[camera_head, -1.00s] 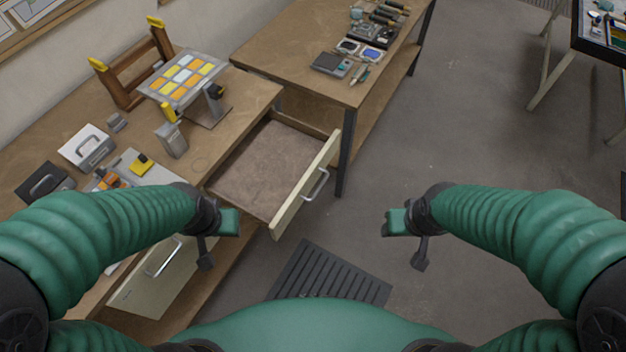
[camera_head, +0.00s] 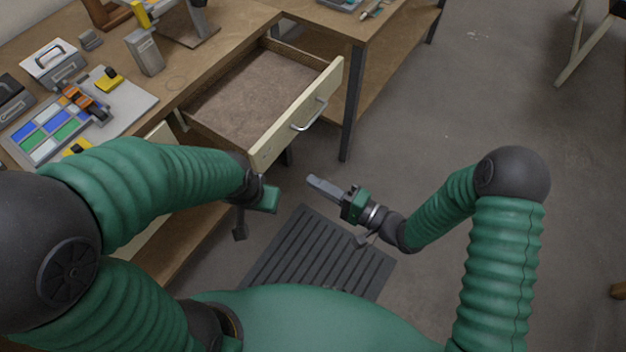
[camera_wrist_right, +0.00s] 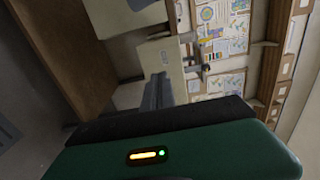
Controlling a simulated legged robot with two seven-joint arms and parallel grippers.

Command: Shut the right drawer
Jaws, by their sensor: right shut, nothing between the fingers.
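The right drawer (camera_head: 297,121) stands pulled out from the wooden bench, with a cream front and a metal bar handle (camera_head: 309,115). Its brown inside looks empty. My right gripper (camera_head: 313,182) is shut and empty, below and just right of the drawer front, pointing left and apart from it. In the right wrist view its grey fingers (camera_wrist_right: 157,92) show before a pale surface that I cannot name for sure.
The bench top holds a colored glass panel (camera_head: 48,130), a metal box (camera_head: 52,62) and a grey block (camera_head: 145,52). A second table's dark leg (camera_head: 352,105) stands right of the drawer. A ribbed dark mat (camera_head: 310,255) lies on the floor.

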